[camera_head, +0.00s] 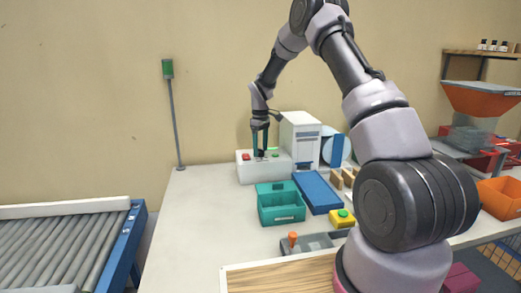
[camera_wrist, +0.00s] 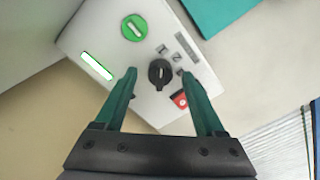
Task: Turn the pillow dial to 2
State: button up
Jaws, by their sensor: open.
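The dial (camera_wrist: 160,73) is a black round knob on a white control box (camera_wrist: 108,35), seen in the wrist view. Small dark marks and numerals (camera_wrist: 176,57) stand beside it on its upper right. A pale line shows on the knob, but I cannot tell which numeral it points to. My gripper (camera_wrist: 160,76) is open, one teal fingertip on each side of the dial. I see gaps between the fingers and the knob. In the head view my gripper (camera_head: 260,154) points down at the white box (camera_head: 250,174), hiding the dial.
The box also carries a green round button (camera_wrist: 134,28), a red switch (camera_wrist: 180,100) and a lit green strip (camera_wrist: 97,66). A white machine (camera_head: 300,137) stands right behind the box. A teal bin (camera_head: 282,214) and blue tray (camera_head: 317,192) lie in front.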

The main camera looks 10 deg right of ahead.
jog(key=shift+f, duration=0.3)
grip_shut()
jog(key=shift+m, duration=0.3)
jog(key=m, duration=0.4)
jog(key=shift+m, duration=2)
